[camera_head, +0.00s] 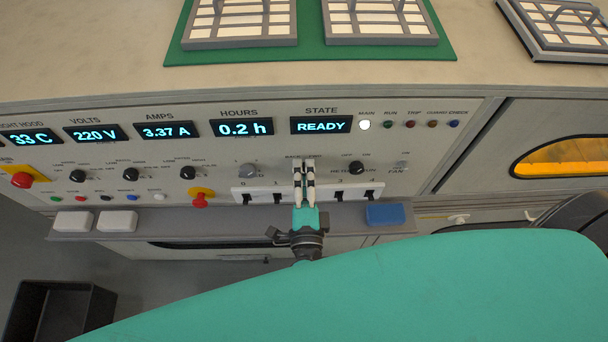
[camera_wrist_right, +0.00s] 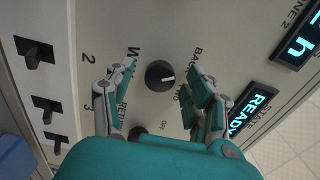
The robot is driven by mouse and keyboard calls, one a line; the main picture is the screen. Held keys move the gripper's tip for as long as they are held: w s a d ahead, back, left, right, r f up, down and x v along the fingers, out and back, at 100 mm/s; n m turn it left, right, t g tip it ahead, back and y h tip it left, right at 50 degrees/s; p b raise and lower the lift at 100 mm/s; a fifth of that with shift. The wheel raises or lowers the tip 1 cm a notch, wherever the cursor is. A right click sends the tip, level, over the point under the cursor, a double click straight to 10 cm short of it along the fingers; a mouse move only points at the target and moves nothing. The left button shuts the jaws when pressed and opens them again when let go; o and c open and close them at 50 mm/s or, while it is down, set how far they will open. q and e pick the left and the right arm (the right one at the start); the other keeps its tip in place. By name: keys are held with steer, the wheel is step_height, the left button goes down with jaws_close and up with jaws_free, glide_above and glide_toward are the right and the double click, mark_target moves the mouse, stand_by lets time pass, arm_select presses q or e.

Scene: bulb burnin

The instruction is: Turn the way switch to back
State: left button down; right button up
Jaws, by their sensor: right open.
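The way switch (camera_wrist_right: 160,75) is a round black knob on the panel in the right wrist view. Its white mark points to the right there; I cannot tell exactly which label it lines up with. BACK is printed to its upper right, and a partly covered label ending in WD to its lower right. My right gripper (camera_head: 304,168) is open in front of the panel and covers the knob in the head view. In the right wrist view its fingers (camera_wrist_right: 163,70) stand on either side of the knob, with gaps visible. My left gripper is not in view.
The return knob (camera_head: 357,168) is close by on the right. A row of black switches (camera_head: 339,195) lies below on a white strip. A blue block (camera_head: 385,214) and white blocks (camera_head: 118,221) rest on the ledge. The state display (camera_head: 321,125) reads READY.

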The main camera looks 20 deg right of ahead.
steer(key=shift+s, duration=0.1)
steer(key=v, duration=1.2)
